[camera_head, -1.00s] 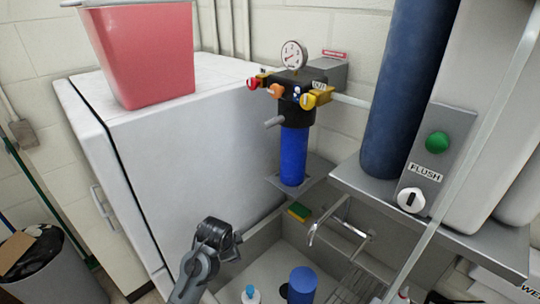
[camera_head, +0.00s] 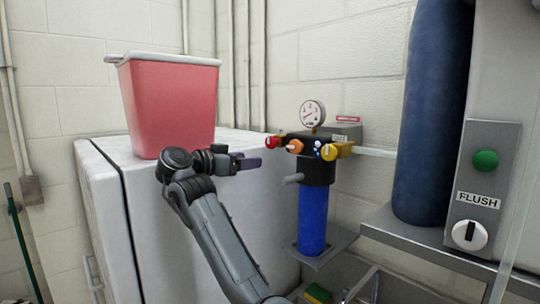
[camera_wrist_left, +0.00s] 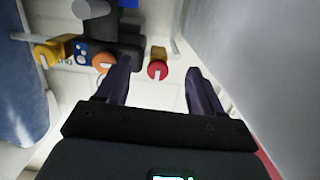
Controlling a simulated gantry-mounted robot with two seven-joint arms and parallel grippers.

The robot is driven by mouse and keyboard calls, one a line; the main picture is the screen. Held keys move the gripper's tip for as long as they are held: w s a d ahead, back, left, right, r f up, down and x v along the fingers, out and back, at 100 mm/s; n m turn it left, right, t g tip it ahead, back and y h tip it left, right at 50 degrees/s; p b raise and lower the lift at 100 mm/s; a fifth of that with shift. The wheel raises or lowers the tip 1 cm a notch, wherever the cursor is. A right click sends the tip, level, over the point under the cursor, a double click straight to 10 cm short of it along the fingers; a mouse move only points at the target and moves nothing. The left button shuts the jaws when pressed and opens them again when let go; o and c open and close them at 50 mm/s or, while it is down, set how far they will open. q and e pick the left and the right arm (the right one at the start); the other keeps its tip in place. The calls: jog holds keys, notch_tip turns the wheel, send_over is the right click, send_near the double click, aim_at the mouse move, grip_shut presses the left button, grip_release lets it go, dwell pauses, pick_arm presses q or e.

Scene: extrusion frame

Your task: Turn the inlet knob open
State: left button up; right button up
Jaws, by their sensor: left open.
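The filter assembly with a black head (camera_head: 316,170) and blue canister (camera_head: 313,217) stands at centre right in the head view. It carries a red knob (camera_head: 271,142) on its left, an orange knob (camera_head: 294,146) in front and a yellow knob (camera_head: 330,152) on its right. No inlet label is readable. My left gripper (camera_head: 250,163) is open and empty, left of the red knob and apart from it. In the left wrist view the red knob (camera_wrist_left: 157,70) appears between the open fingers (camera_wrist_left: 156,82), beyond their tips. The orange knob (camera_wrist_left: 103,62) is beside one finger.
A red bin (camera_head: 170,105) stands on the white cabinet (camera_head: 110,200) behind my left arm. A pressure gauge (camera_head: 312,112) tops the filter. A dark blue cylinder (camera_head: 430,120) and a flush panel (camera_head: 482,190) stand at right. A sponge (camera_head: 317,293) lies below.

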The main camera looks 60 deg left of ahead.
aim_at(269, 143)
pick_arm(q)
jog(key=shift+t, duration=0.6)
jog(key=w+r+p, duration=0.1)
jog(key=w, duration=0.1)
jog(key=w+a+r+p, duration=0.1)
jog(key=w, duration=0.1)
jog(key=w+r+p, duration=0.1)
jog(key=w, duration=0.2)
jog(key=shift+a+r, duration=0.35)
jog(key=shift+r, duration=0.05)
jog(key=shift+w+a+f, duration=0.1)
jog(key=shift+w+a, duration=0.05)
jog(key=shift+w, duration=0.55)
